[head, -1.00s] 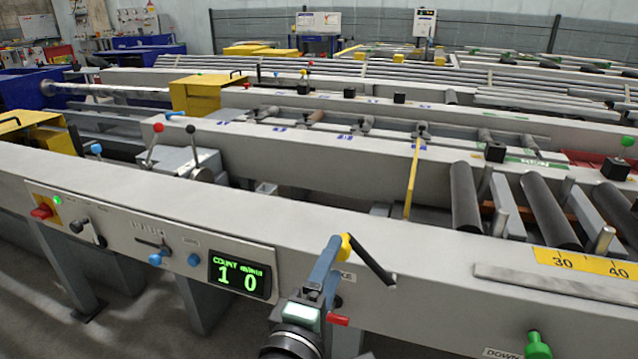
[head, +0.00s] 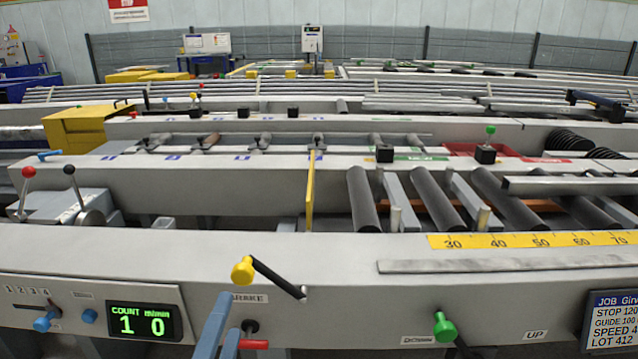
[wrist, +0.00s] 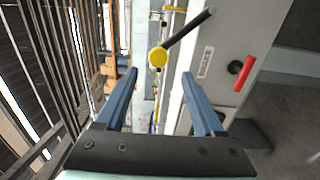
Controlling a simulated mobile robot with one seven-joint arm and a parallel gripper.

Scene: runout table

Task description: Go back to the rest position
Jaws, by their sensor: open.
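My gripper (wrist: 158,98) shows in the wrist view with its two blue fingers spread apart and nothing between them. In the head view only the blue fingers (head: 217,325) show at the bottom edge, below the brake crank. The crank has a yellow knob (head: 243,270) and a black arm, on the near beam above the BRAKE label. In the wrist view the yellow knob (wrist: 158,57) lies beyond the fingertips, apart from them. The red-tipped lever (head: 254,344) is just right of the fingers in the head view.
The near beam (head: 340,254) runs across the picture, with a count display (head: 143,323) at left reading 1 0. A green knob (head: 445,326) and a job screen (head: 614,322) are at right. Rollers (head: 437,199) and a yellow scale (head: 540,241) lie behind.

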